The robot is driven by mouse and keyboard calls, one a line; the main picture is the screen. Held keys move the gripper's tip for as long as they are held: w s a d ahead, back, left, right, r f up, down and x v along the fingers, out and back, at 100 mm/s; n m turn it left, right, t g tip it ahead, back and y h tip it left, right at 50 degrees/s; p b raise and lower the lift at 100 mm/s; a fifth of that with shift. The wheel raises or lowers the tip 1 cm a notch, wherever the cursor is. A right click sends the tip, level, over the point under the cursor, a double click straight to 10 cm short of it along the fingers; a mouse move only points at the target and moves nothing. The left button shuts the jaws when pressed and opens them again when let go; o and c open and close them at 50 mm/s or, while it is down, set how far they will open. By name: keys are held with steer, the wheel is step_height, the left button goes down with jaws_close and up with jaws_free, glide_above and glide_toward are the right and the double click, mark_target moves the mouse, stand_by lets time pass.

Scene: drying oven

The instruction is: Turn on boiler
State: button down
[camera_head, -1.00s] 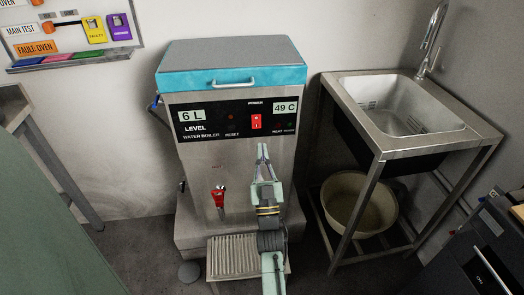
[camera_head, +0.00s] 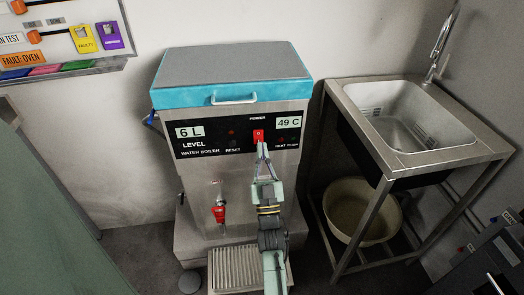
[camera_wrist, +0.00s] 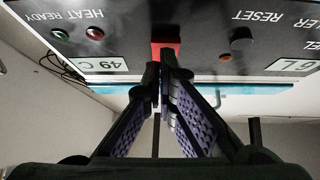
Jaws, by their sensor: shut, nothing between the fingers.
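The water boiler (camera_head: 240,185) is a steel box with a grey and teal lid. Its black panel (camera_head: 207,140) reads 6 L and 49 C. The red power switch (camera_head: 258,136) sits under the word POWER. My gripper (camera_head: 262,146) is shut and empty, its tips just below the switch in the head view. In the wrist view, which shows the panel upside down, my gripper (camera_wrist: 164,68) has its tips at the red switch (camera_wrist: 165,48) and hides part of it. I cannot tell whether they touch.
A red tap (camera_head: 219,213) sticks out of the boiler's front above a slatted drip tray (camera_head: 236,268). A steel sink (camera_head: 405,115) stands to the right, with a basin (camera_head: 362,210) below it. A board with coloured tags (camera_head: 85,40) hangs at upper left.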

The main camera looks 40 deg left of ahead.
steer(key=b, duration=0.2)
steer(key=f+b, duration=0.1)
steer(key=b, duration=0.1)
steer(key=shift+w+a+f+t+y, duration=0.15)
steer(key=shift+w+a+t+y, duration=0.05)
steer(key=shift+w+t+y, duration=0.1)
steer(key=shift+r, duration=0.5)
